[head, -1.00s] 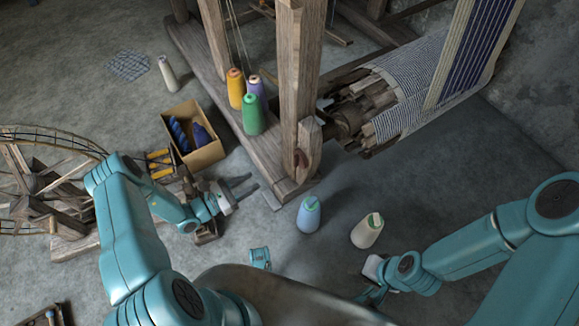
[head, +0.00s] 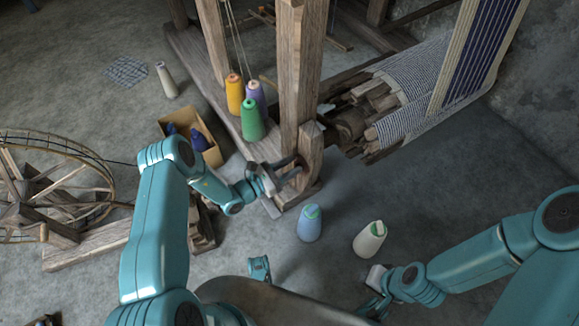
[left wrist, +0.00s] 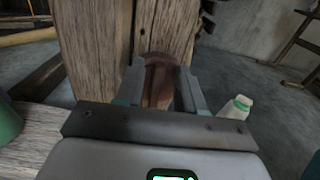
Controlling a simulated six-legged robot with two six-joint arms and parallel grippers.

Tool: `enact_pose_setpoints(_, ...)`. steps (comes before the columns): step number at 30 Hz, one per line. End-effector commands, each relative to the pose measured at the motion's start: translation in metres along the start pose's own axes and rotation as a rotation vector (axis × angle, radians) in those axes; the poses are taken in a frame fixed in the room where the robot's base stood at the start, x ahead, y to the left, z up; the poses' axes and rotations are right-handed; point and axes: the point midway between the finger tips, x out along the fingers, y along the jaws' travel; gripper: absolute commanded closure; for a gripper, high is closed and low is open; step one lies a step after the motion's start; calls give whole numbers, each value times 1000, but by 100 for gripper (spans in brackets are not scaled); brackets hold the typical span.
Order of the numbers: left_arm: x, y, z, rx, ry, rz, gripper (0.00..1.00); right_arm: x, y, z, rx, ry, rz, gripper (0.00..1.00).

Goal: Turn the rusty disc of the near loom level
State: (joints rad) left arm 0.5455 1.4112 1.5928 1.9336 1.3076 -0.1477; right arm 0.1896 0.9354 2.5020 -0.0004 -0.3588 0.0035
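The near loom (head: 298,75) is a tall wooden post on a heavy base beam. Its rusty disc (left wrist: 160,82) shows in the left wrist view as a reddish-brown rounded piece at the post, between my left fingers. My left gripper (head: 288,170) reaches the foot of the post, and its fingers hide most of the disc in the head view. The fingers are apart, one on each side of the disc; I cannot tell whether they touch it. My right gripper (head: 374,290) is low at the right, away from the loom, with its fingers partly hidden.
A blue cone (head: 310,224) and a cream cone (head: 370,240) stand on the floor right of my left gripper. Orange, purple and green (head: 251,122) cones stand on the base beam. A cardboard box (head: 211,145) and a spinning wheel (head: 60,185) are at the left.

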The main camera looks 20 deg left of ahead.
Motion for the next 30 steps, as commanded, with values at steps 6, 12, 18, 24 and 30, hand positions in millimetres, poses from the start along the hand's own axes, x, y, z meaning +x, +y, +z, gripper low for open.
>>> enact_pose_setpoints(6,0,0,0,1,0,0,91,0,0,0,0,0,0,57)
enact_pose_setpoints(12,0,0,0,1,0,-1,100,0,0,0,-1,0,0,57)
enact_pose_setpoints(18,0,-1,0,29,0,-1,100,-1,-1,0,-1,-1,0,57)
enact_pose_setpoints(24,0,-3,1,126,0,-1,100,-4,-2,1,-4,-3,0,57)
enact_pose_setpoints(30,0,-7,0,293,0,-1,100,-9,-5,3,-7,-7,-1,57)
